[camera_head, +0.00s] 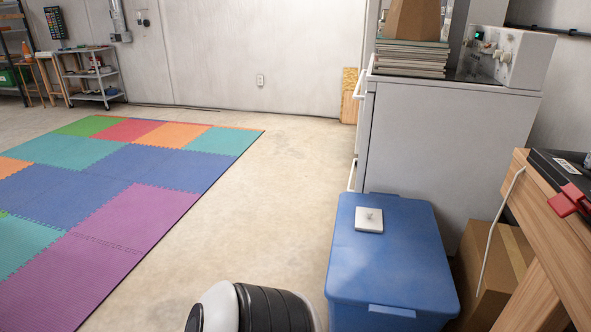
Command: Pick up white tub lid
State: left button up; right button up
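A small white square lid with a knob on top (369,219) lies flat on the blue lid of a large blue plastic tub (385,262). It sits toward the tub's back left part. It looks like the white tub lid. The blue tub is closed and stands on the floor. Neither of my grippers is in view, so nothing shows near the white lid.
A cardboard box (492,265) and a wooden table (550,220) are close at right. Bare concrete floor (270,210) is free left of the tub, beside a coloured foam mat (133,212).

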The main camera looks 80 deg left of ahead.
aim_at(369, 220)
jog(key=u, duration=1.9)
jog(key=z, duration=2.25)
jog(key=k, duration=0.65)
jog(key=k+j+u, duration=0.2)
jog(key=k+j, duration=0.55)
jog(key=j+u, duration=0.1)
jog(key=j, duration=0.75)
jog(key=i+j+u, duration=0.1)
jog(key=j, duration=0.7)
jog(key=i+j+u, duration=0.1)
jog(key=i+j, duration=0.6)
jog(key=i+j+u, duration=0.1)
jog(key=i+j, duration=0.55)
jog(key=i, duration=0.3)
